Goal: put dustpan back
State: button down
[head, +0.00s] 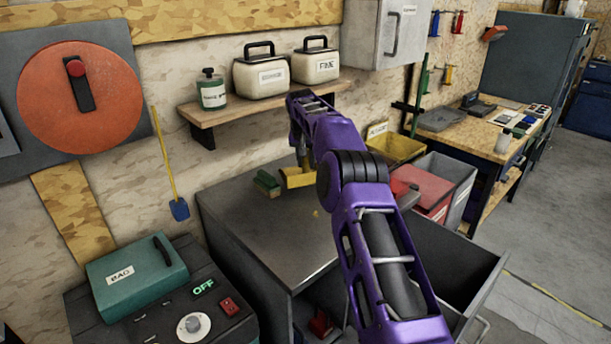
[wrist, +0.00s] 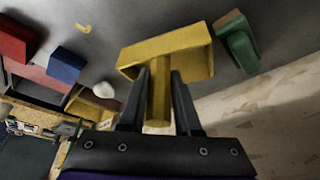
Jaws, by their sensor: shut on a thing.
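The yellow dustpan (wrist: 185,52) is at the top middle of the wrist view, its broad pan beyond my fingertips. My gripper (wrist: 160,80) is shut on its handle, which runs between the two dark fingers. In the head view the dustpan (head: 298,179) is at the back of the grey metal worktop (head: 270,235), near the wall. My gripper (head: 300,155) is above it, partly hidden by my purple arm. I cannot tell whether the dustpan touches the worktop.
A green block-like brush (head: 266,184) lies just left of the dustpan; it also shows in the wrist view (wrist: 238,45). A wooden shelf (head: 220,114) with containers hangs above. A yellow bin (head: 397,149) and red-topped box (head: 425,188) stand right. The worktop's front is clear.

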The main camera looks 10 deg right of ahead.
jog(key=shift+f+b, duration=0.3)
jog(key=shift+f, duration=1.55)
jog(key=shift+f, duration=0.15)
jog(key=c, duration=0.6)
grip_release()
